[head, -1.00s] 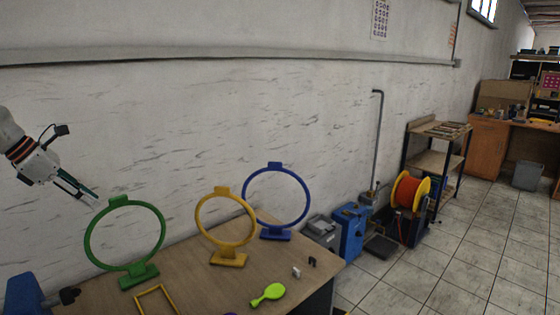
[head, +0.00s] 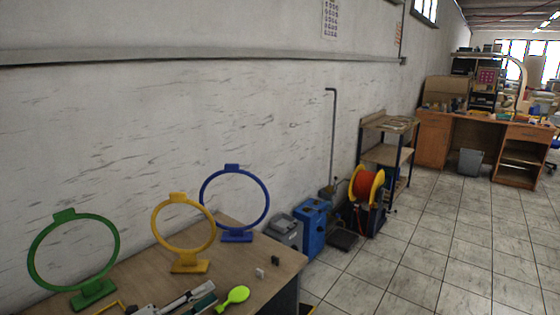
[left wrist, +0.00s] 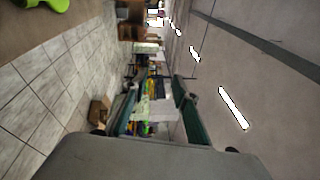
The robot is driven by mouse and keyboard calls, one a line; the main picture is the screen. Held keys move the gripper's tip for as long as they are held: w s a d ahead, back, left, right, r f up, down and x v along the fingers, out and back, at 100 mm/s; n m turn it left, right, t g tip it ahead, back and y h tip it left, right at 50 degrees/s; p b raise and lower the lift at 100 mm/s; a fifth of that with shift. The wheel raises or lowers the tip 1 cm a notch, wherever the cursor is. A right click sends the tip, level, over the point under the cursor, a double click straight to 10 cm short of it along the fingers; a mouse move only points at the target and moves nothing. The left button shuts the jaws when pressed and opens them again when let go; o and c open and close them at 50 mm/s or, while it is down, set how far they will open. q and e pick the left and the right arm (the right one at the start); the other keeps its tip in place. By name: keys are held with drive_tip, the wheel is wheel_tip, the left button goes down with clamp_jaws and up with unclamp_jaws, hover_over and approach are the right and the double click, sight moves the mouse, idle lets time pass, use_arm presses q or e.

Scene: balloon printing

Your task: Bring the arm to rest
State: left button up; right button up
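My left gripper (head: 206,293) is low in the head view, at the near edge of the table. It points right, beside the lime-green paddle-shaped object (head: 236,296). In the left wrist view its two green-padded fingers (left wrist: 158,105) stand apart with nothing between them. My right gripper is in neither view.
Green (head: 34,258), yellow (head: 156,226) and blue (head: 203,196) ring stands are upright on the wooden table (head: 135,279). Blue and grey machines and an orange reel (head: 364,188) stand beyond; the tiled floor is open.

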use_arm(q)
drive_tip(key=s+f+n+t+y, duration=0.1)
drive_tip(key=f+n, duration=0.1)
drive_tip(key=n, duration=0.1)
drive_tip(key=s+f+n+t+y, duration=0.1)
drive_tip(key=f+n, duration=0.1)
drive_tip(key=n, duration=0.1)
drive_tip(key=s+f+n+t+y, duration=0.1)
drive_tip(key=f+n+y, duration=0.1)
drive_tip(key=n, duration=0.1)
drive_tip(key=shift+s+a+f, duration=0.25)
drive_tip(key=shift+a, duration=0.05)
drive_tip(key=s+a+f+n+g+y, duration=0.3)
drive_tip(key=s+f+n+g+y, duration=0.2)
drive_tip(key=s+f+n, duration=1.1)
drive_tip(key=s+f+y, duration=0.3)
drive_tip(key=s+f, duration=0.1)
drive_tip(key=s, duration=0.1)
drive_tip(key=shift+s+f, duration=0.3)
drive_tip(key=shift+f, duration=0.05)
